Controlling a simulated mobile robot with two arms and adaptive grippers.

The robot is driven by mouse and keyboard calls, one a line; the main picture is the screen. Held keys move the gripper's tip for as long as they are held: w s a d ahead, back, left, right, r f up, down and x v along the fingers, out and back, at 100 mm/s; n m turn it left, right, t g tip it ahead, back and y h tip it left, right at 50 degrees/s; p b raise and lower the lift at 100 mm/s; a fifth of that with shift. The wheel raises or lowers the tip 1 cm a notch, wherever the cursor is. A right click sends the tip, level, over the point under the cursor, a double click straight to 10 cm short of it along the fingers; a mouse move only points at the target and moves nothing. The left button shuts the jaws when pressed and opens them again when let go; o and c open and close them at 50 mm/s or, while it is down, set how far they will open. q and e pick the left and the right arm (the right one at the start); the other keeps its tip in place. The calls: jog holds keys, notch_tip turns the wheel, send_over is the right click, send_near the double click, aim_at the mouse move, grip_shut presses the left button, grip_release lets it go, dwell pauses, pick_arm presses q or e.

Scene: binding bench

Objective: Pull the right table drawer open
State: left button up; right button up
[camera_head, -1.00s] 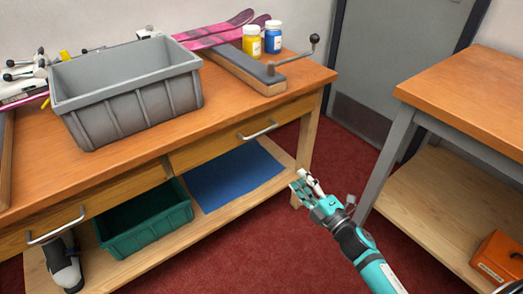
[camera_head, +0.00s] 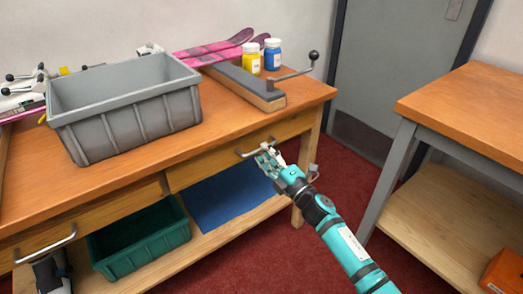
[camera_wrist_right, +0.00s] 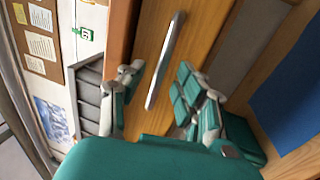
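The right table drawer (camera_head: 225,158) is a wooden front under the bench top and looks closed. Its metal bar handle (camera_head: 248,152) is partly covered by my right gripper (camera_head: 267,157), which is at the handle's right part. In the right wrist view the handle (camera_wrist_right: 165,62) runs between the two spread fingers of the right gripper (camera_wrist_right: 160,84), a little beyond the tips. The gripper is open and I see no clear contact.
A grey crate (camera_head: 125,125) stands on the bench top (camera_head: 215,118). Below are a green crate (camera_head: 140,243) and a blue mat (camera_head: 228,195) on the low shelf. Another drawer handle (camera_head: 45,246) is at left. A second table (camera_head: 475,105) stands right; red floor lies between.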

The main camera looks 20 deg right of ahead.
jog(key=shift+x, duration=1.35)
grip_shut()
